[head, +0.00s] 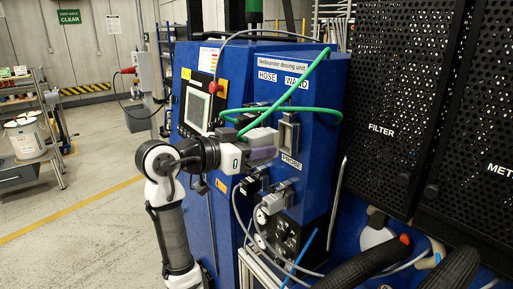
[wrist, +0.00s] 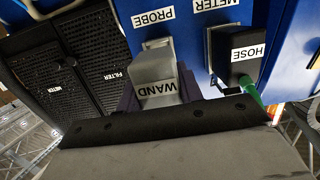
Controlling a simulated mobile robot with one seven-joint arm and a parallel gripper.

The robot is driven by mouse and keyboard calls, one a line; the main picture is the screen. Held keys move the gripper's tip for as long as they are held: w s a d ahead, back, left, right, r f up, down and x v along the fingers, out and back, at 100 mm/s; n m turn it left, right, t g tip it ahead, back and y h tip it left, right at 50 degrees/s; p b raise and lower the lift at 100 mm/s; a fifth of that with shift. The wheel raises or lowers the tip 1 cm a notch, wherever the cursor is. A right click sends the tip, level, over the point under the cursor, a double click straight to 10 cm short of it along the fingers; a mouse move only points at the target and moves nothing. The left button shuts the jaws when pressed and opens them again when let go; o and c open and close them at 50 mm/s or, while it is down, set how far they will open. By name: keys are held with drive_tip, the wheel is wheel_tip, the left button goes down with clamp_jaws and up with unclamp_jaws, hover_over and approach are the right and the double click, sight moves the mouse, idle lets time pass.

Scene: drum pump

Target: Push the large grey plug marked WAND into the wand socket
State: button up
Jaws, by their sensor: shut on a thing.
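My gripper (head: 264,148) is shut on the grey WAND plug (head: 262,136), its purple fingers on either side. In the wrist view the plug (wrist: 156,72) shows its WAND label upside down, between the fingertips (wrist: 158,97). The grey wand socket (head: 289,132) is on the front of the blue dosing unit, below the WAND label. The plug is close to the socket, at its left in the head view.
The black HOSE plug (wrist: 240,62) with a green cable is beside my gripper. Green cables (head: 312,72) loop over the gripper and socket. Grey plugs with cables (head: 277,198) sit below, under the PROBE label (head: 291,163). Perforated black panels (head: 410,100) stand at the right.

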sight(273, 142)
drive_tip(key=shift+r+x, duration=0.15)
drive_tip(key=shift+x, duration=1)
drive_tip(key=shift+r+x, duration=0.2)
drive_tip(key=shift+x, duration=0.9)
idle(2.1)
drive_tip(key=o, duration=1.2)
drive_tip(key=shift+d, duration=0.1)
drive_tip(key=shift+c, duration=0.2)
drive_tip(key=v, duration=0.9)
